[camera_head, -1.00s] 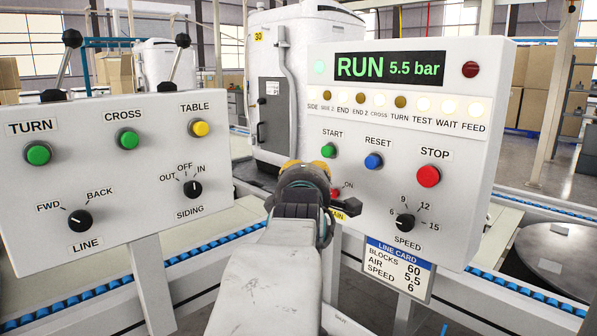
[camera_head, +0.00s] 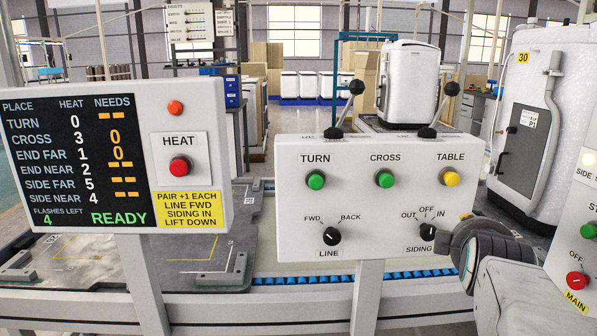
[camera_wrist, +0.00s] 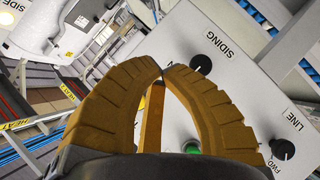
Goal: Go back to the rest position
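My gripper shows in the wrist view (camera_wrist: 162,74), its two ribbed yellow-brown fingers curving together with the tips meeting. I see nothing held between them. Behind the fingers is the white control panel, with the black SIDING knob (camera_wrist: 201,64) just beyond the tips and the LINE knob (camera_wrist: 282,149) to the right. A green button is partly covered by the fingers. In the head view my arm enters at the lower right and its dark end is beside the right edge of the panel (camera_head: 290,205). The fingertips are hidden there.
A HEAT panel (camera_head: 110,215) with a READY display stands at the left. Two black-knobbed levers (camera_head: 357,88) rise from the middle panel. A part-seen panel with a red MAIN knob (camera_head: 577,280) is at the right, near my arm. A blue roller conveyor (camera_head: 300,281) runs behind the panels.

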